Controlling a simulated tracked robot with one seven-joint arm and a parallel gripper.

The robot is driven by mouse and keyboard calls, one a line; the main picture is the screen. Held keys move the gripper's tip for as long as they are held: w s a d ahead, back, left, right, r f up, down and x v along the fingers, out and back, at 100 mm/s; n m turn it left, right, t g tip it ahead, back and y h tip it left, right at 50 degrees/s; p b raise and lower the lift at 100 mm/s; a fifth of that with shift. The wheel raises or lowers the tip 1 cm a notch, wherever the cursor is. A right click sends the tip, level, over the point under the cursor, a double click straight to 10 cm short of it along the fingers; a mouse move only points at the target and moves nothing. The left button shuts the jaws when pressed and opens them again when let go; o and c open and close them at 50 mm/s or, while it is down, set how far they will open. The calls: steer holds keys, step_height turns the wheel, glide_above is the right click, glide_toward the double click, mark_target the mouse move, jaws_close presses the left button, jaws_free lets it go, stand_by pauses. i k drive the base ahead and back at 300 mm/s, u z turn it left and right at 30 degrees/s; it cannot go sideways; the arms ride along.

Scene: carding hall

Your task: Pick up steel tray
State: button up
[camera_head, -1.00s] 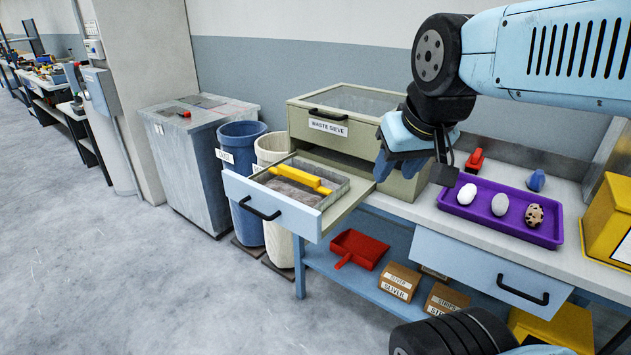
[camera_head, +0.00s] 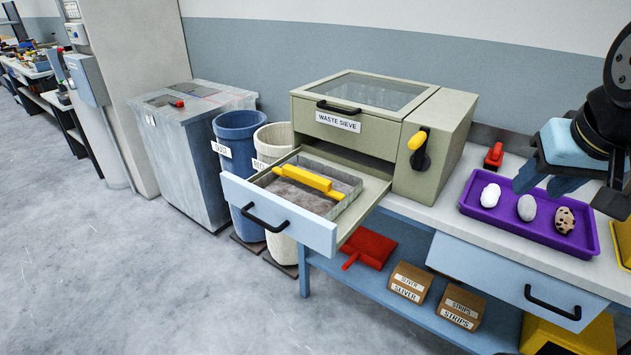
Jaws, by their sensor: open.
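The steel tray (camera_head: 349,196) sits in the pulled-out drawer (camera_head: 278,219) of the waste sieve (camera_head: 420,152). It is a shallow grey tray with greyish waste in it. A yellow bar (camera_head: 302,178) lies across its top; I cannot tell whether it is fixed to the tray. My gripper (camera_head: 543,182) is at the right, open and empty, over or in front of the purple tray (camera_head: 478,208). It is well to the right of the steel tray and apart from it.
The purple tray holds a white, a grey and a speckled lump. A yellow-handled lever (camera_head: 418,150) sticks out of the sieve's front. Blue (camera_head: 240,165) and cream (camera_head: 277,141) bins stand left of the drawer. A red dustpan (camera_head: 368,248) is on the lower shelf.

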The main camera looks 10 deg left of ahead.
mark_target(325, 191)
steer(key=z, duration=0.15)
steer(key=i, duration=0.95)
steer(key=u, duration=0.65)
